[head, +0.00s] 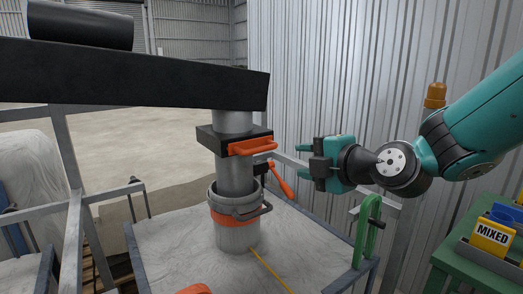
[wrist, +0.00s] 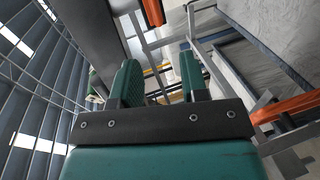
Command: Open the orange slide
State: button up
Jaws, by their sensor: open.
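The orange slide (head: 252,147) shows as an orange handle on the front of a black collar (head: 212,140) around a grey vertical pipe (head: 233,122). An orange lever (head: 281,180) hangs tilted just below it, to the right. My gripper (head: 304,166) is open and empty, to the right of the handle and lever and apart from both, with its fingers toward the pipe. The wrist view shows its two teal fingers (wrist: 162,85) apart. Orange parts show there at the top (wrist: 153,12) and right edge (wrist: 285,108); I cannot tell which is the slide.
A grey bucket (head: 228,236) with an orange band is under the pipe on a pale-topped table (head: 175,248). A green clamp (head: 366,230) stands at the table's right edge. A yellow MIXED bin (head: 493,238) sits on a green bench. A black beam (head: 130,82) crosses the upper left.

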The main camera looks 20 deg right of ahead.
aim_at(263, 150)
jog(key=shift+t, duration=0.3)
jog(key=p+x, duration=0.3)
jog(key=x, duration=0.2)
jog(key=p+x, duration=0.3)
jog(key=x, duration=0.3)
jog(key=d+p+x, duration=0.1)
jog(key=p+x, duration=0.2)
jog(key=x, duration=0.2)
jog(key=shift+w+r, duration=0.15)
jog(key=shift+w, duration=0.25)
jog(key=shift+w+a, duration=0.15)
jog(key=shift+w, duration=0.35)
jog(key=shift+f, duration=0.25)
grip_shut()
jog(key=shift+s, duration=0.1)
